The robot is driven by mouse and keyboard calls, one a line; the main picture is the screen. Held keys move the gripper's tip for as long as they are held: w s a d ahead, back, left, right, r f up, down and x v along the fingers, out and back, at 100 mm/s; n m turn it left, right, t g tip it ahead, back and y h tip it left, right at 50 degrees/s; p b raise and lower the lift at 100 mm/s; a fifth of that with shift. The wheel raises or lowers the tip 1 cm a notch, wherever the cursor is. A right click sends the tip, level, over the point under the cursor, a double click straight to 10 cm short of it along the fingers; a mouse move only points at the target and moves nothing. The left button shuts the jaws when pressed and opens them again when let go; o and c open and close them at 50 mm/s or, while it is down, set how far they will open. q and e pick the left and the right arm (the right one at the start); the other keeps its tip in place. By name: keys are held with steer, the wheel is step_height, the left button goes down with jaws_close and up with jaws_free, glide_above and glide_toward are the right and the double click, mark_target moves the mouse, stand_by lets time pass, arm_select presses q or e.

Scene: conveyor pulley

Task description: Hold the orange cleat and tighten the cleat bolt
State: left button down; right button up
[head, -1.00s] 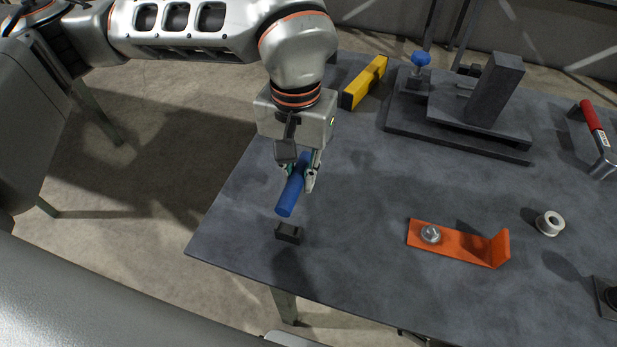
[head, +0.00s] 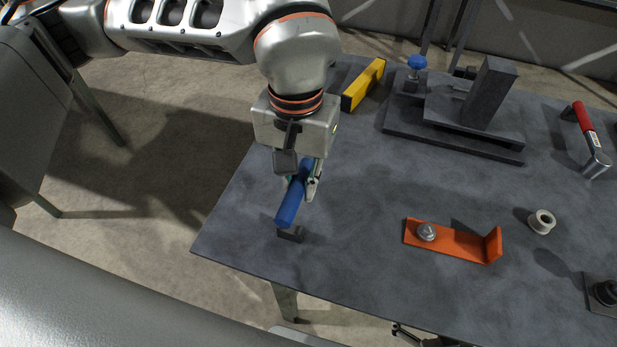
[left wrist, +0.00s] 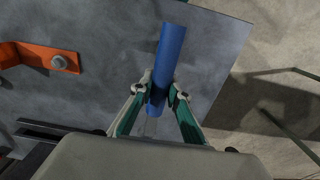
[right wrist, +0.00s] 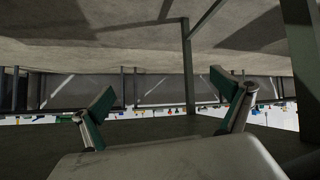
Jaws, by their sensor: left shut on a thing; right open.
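The orange cleat (head: 462,243) is an L-shaped strip lying on the table, its upright end to the right. The silver cleat bolt (head: 426,232) shows near its left end. Both also show in the left wrist view, the cleat (left wrist: 32,53) and the bolt (left wrist: 59,62). My left gripper (head: 302,187) is shut on a blue cylinder (head: 292,207), tilted, left of the cleat and apart from it. The left wrist view shows the cylinder (left wrist: 168,55) between the fingertips. My right gripper (right wrist: 165,108) is open and empty in the right wrist view, away from the cleat.
A grey ring (head: 541,222) lies right of the cleat. Behind are a yellow bar (head: 363,85), a dark fixture (head: 488,95) and a red-handled tool (head: 583,117). The table middle is clear.

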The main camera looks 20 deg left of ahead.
arm_select(q)
steer(key=s+d+r+p, duration=0.3)
steer(key=s+r, duration=0.6)
steer(key=s, duration=0.2)
steer(key=shift+p, duration=0.4)
stand_by(0.7)
stand_by(0.4)
steer(key=w+a+f, duration=0.4)
steer(key=w+a, duration=0.4)
steer(key=w, duration=0.1)
steer(key=w+a+f, duration=0.5)
steer(key=w+a, duration=0.3)
steer(key=w, duration=0.2)
steer(key=shift+f, duration=0.25)
steer(key=shift+s, duration=0.1)
